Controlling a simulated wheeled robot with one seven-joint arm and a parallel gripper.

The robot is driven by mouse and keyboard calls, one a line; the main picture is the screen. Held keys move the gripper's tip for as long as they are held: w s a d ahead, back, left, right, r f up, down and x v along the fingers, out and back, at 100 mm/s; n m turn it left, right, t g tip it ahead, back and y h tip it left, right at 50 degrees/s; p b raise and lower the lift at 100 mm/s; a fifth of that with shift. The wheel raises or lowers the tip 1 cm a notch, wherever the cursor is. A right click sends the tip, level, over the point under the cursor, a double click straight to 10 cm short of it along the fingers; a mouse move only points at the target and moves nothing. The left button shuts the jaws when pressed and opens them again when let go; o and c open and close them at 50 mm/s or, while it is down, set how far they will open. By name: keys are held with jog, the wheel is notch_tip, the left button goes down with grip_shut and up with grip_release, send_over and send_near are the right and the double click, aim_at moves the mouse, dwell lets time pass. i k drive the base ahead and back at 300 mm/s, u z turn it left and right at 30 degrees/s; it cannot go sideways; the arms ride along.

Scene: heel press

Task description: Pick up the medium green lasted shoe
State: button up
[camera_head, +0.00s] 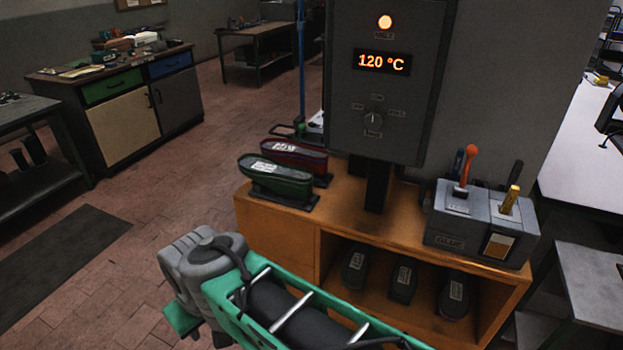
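The green lasted shoe (276,183) stands at the left end of the wooden bench top (345,225) in the head view. It has a pale label on top and sits on a dark base plate. A dark red lasted shoe (296,155) stands just behind it, to the right, with a similar label. The two are very close together; I cannot tell if they touch. My arm crosses the bottom of the view in front of the bench, below the green shoe. My gripper's fingers do not show.
A grey control box (390,110) reading 120 °C rises on a post right of the shoes. A grey box with tools (482,222) stands at the bench's right end. Several dark shoe-like items (403,280) lie on the shelf below. Bench top between shoes and post is clear.

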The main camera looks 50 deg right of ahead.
aim_at(295, 182)
jog(key=z, duration=0.25)
jog(key=i, duration=1.65)
